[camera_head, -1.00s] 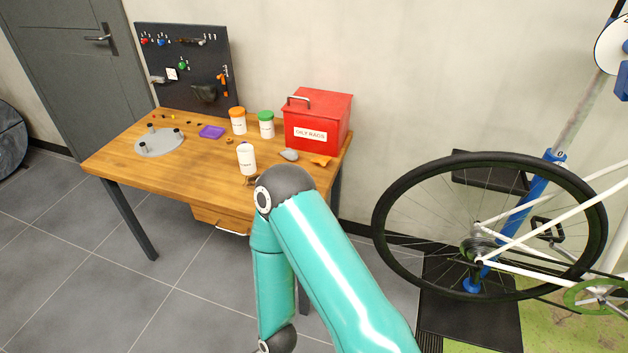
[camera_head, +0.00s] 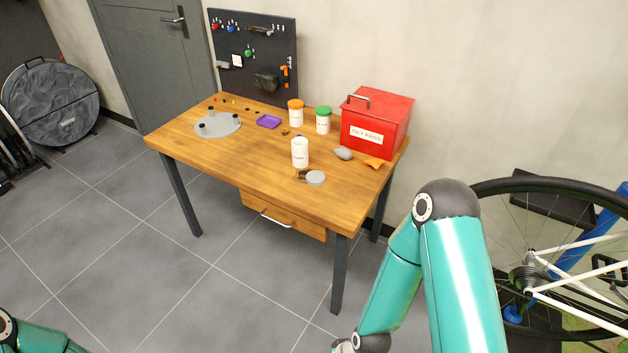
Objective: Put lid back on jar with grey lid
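The wooden table (camera_head: 225,165) also bears a jar with an orange lid (camera_head: 295,113), a jar with a green lid (camera_head: 323,120), a red oily-rags box (camera_head: 375,122), a grey round plate (camera_head: 218,130) and a purple tray (camera_head: 269,121). A bicycle wheel stands at right. The floor in front is clear.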

